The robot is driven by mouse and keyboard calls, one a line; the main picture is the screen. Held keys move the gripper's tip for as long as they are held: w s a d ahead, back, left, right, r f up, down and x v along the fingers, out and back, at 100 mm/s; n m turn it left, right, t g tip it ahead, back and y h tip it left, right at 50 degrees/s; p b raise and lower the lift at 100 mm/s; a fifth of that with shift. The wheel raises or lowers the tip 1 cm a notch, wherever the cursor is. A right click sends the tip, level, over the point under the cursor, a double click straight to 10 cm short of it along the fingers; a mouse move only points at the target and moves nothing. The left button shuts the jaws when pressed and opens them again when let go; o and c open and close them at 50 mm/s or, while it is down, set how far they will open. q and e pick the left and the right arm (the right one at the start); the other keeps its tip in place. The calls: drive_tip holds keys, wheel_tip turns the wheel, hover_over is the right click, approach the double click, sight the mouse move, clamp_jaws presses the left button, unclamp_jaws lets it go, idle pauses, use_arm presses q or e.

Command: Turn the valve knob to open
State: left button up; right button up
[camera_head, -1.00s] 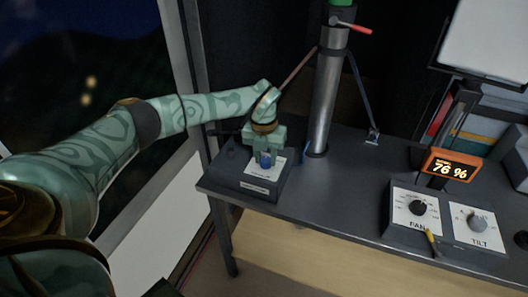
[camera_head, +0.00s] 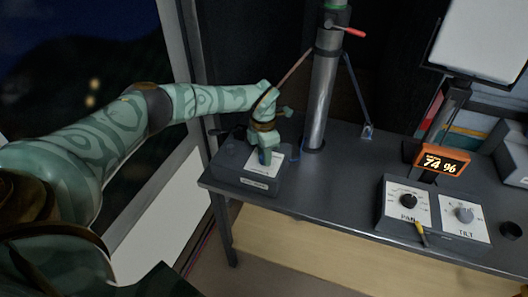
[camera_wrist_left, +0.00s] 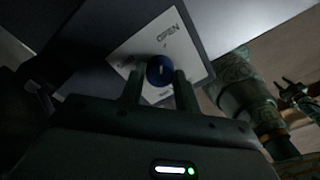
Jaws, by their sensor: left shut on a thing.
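The blue valve knob (camera_head: 265,157) sits on a white label plate on top of a dark box (camera_head: 245,184) at the left end of the desk. In the left wrist view the round blue knob (camera_wrist_left: 160,70) has a pale mark on its face, and the plate (camera_wrist_left: 135,45) reads "OPEN". My left gripper (camera_head: 265,154) comes down on the knob from above. Its two fingers (camera_wrist_left: 159,88) are shut on the knob, one on each side.
A metal pole (camera_head: 320,100) with a red lever (camera_head: 345,28) stands just right of the box. An orange display (camera_head: 442,160) reads 74 %. A PAN and TILT knob box (camera_head: 433,238) stands at the right with a yellow-handled tool on it. The desk middle (camera_head: 335,195) is clear.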

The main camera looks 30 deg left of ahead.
use_arm(q)
drive_tip(key=shift+w+r+m, duration=0.1)
drive_tip(key=shift+m, duration=0.8)
drive_tip(key=o, duration=1)
drive_tip(key=shift+c, duration=0.2)
wheel_tip(320, 180, up, 16)
drive_tip(key=p, duration=0.3)
drive_tip(key=shift+w+a, duration=0.15)
drive_tip(key=shift+a, duration=0.15)
drive_tip(key=shift+r, duration=0.1)
